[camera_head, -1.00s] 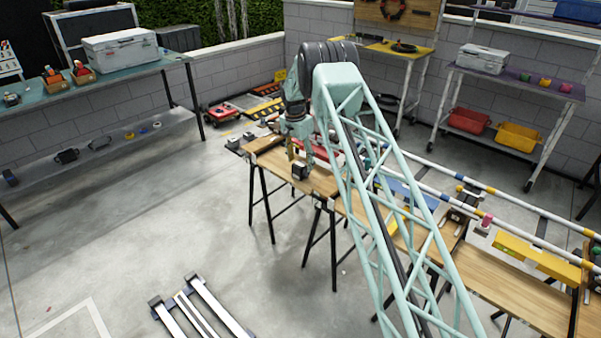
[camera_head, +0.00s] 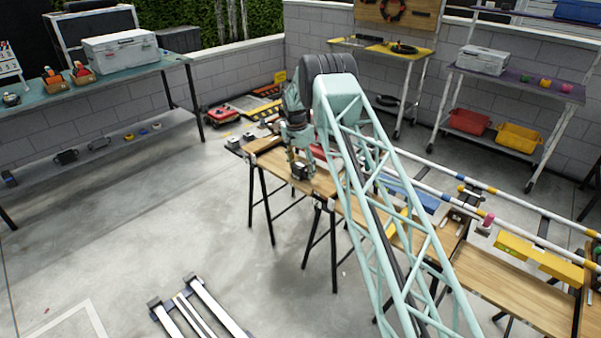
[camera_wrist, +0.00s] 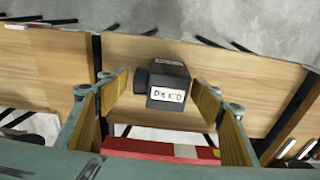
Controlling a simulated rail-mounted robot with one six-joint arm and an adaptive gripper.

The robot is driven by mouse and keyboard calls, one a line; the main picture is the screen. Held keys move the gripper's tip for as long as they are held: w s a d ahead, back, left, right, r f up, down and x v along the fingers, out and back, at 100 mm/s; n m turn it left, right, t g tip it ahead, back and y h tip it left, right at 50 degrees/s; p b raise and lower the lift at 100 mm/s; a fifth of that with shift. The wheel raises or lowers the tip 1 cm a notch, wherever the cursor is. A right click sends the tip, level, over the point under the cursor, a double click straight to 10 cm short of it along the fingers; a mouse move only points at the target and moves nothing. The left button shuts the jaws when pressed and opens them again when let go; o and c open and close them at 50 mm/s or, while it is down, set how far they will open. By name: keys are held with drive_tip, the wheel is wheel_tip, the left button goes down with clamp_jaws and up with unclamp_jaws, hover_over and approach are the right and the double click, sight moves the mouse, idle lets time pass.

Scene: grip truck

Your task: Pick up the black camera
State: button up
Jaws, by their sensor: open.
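The black camera (camera_wrist: 169,84) is a small dark box with a white label and a short lens barrel on its left side, seen in the wrist view. It rests on a wooden work table (camera_wrist: 210,60). In the head view the camera (camera_head: 301,171) sits near the table's front edge, below my gripper (camera_head: 292,160). In the wrist view my gripper (camera_wrist: 163,92) is open, with its yellow-padded fingers on either side of the camera. Both fingers appear apart from it.
A red object (camera_wrist: 165,148) lies on the table close to the camera. Long striped rails (camera_head: 440,168) and a yellow level (camera_head: 538,256) lie to the right. A teal bench (camera_head: 110,75) stands at the left. The floor in front is mostly clear.

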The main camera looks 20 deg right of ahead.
sight(301, 165)
drive_tip(key=shift+c, duration=0.2)
drive_tip(key=c, duration=1.1)
drive_tip(key=shift+o, duration=0.2)
drive_tip(key=shift+r, duration=0.15)
drive_tip(key=shift+r+p, duration=1.05)
drive_tip(key=shift+r, duration=3.85)
drive_tip(key=shift+r, duration=0.15)
wheel_tip(301, 165, up, 7)
drive_tip(key=p, duration=0.3)
drive_tip(key=shift+s+a+r, duration=0.1)
